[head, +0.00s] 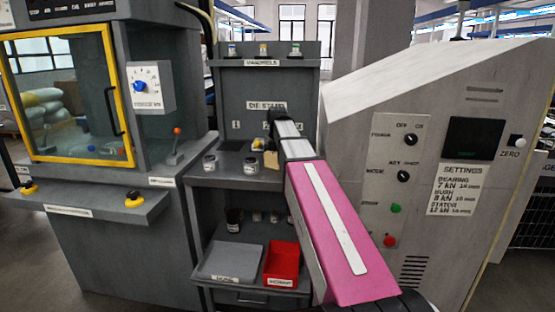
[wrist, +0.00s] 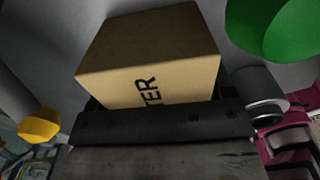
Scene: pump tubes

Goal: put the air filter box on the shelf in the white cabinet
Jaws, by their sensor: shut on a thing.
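The air filter box (wrist: 148,55) is a tan cardboard carton with the dark letters "TER" showing on its near face in the wrist view. My gripper (wrist: 155,115) is shut on it; the fingertips are mostly hidden by the box and the dark palm bar. In the head view my arm reaches away from me over the middle bench, and its end is mostly hidden behind the arm links. A small tan patch beside the arm there may be part of the box. I cannot make out a white cabinet or its shelf in either view.
A grey bench (head: 232,178) with small jars stands between a yellow-framed machine (head: 75,95) and a grey control console (head: 350,130). A red tray (head: 282,262) and a grey tray (head: 232,262) sit low on it. A green round thing (wrist: 275,25) is close to the box.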

